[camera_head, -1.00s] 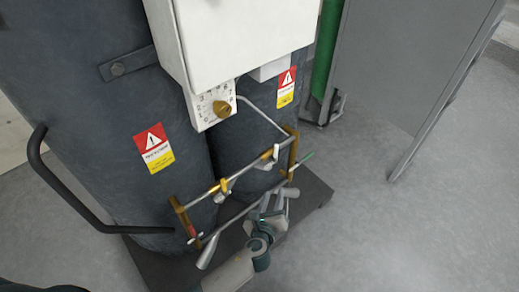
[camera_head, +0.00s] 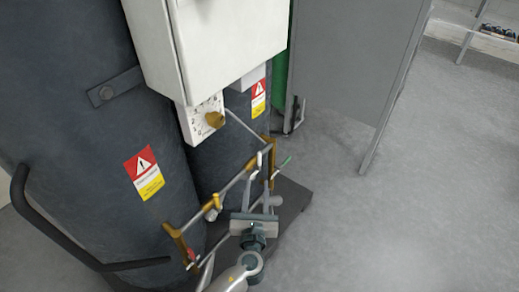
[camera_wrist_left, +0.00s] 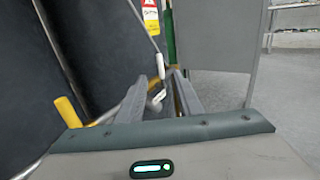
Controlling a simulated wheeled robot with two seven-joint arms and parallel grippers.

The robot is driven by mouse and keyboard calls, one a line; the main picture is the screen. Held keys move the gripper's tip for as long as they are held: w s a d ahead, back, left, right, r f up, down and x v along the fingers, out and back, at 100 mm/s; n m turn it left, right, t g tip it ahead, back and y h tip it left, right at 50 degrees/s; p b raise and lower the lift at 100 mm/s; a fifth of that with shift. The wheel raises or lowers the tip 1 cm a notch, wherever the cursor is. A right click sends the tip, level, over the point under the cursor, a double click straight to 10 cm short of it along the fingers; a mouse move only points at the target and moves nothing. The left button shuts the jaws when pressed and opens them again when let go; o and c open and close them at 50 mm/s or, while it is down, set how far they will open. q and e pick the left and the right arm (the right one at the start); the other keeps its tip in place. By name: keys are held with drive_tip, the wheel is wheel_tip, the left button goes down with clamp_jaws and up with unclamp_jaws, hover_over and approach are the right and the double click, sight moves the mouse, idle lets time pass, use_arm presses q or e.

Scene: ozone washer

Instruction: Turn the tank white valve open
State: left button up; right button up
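My left gripper (camera_head: 258,188) is at the pipe frame in front of the dark tanks, its fingers pointing away from me. In the left wrist view, its two grey fingers (camera_wrist_left: 160,78) stand apart with a gap between them. A small white handle (camera_wrist_left: 157,98) shows in that gap; I cannot tell whether a finger touches it. A longer white handle (camera_wrist_left: 159,67) hangs upright just beyond the fingertips. In the head view the gripper largely hides the white valve parts. My right gripper is not in view.
Brass pipe fittings (camera_head: 178,240) and a red valve (camera_head: 192,254) lie left of the gripper. A green-tipped valve (camera_head: 286,162) is to its right. A white control box (camera_head: 215,45) overhangs the pipes. A grey cabinet (camera_head: 355,65) stands behind; the floor at right is free.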

use_arm(q)
drive_tip(key=shift+w, duration=0.15)
drive_tip(key=w, duration=1.7)
drive_tip(key=shift+d+b, duration=0.35)
clamp_jaws()
